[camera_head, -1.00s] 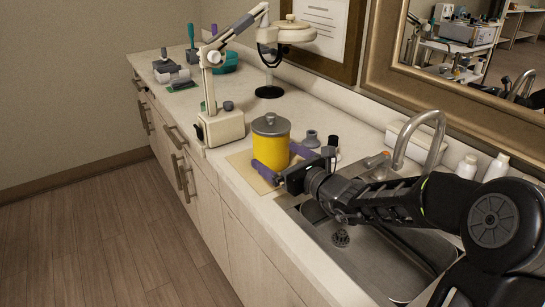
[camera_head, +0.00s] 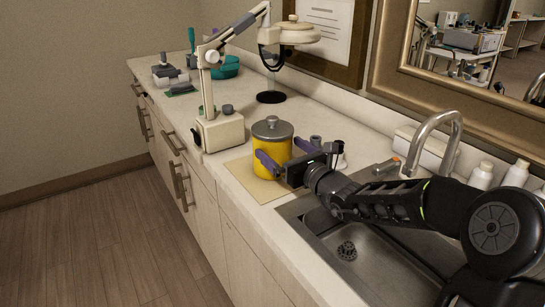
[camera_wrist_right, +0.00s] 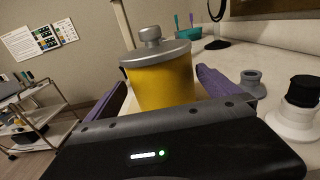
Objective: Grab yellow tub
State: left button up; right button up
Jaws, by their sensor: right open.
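The yellow tub (camera_head: 272,147) with a grey knobbed lid stands upright on a tan mat (camera_head: 262,190) on the counter. My right gripper (camera_head: 283,154) is open, its purple fingers reaching toward the tub from the sink side. In the right wrist view the tub (camera_wrist_right: 162,82) stands between the two fingers (camera_wrist_right: 160,88). A gap to the tub's side is hard to judge, and the lower part of the tub is hidden behind the gripper body. My left gripper is not in view.
A white lamp base (camera_head: 220,132) stands left of the tub. A small grey fitting (camera_wrist_right: 250,82) and a black-topped white bottle (camera_wrist_right: 297,118) stand beside the right finger.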

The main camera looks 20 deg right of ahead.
aim_at(272, 117)
jog(key=w, duration=0.5)
jog(key=shift+a, duration=0.3)
jog(key=shift+r, duration=0.1)
jog(key=shift+c, duration=0.2)
jog(key=c, duration=1.7)
jog(key=shift+w+r, duration=0.1)
jog(key=shift+r, duration=0.15)
jog(key=shift+r, duration=0.3)
notch_tip(272, 117, up, 9)
jog(key=shift+r+p, duration=0.2)
jog(key=shift+p, duration=0.55)
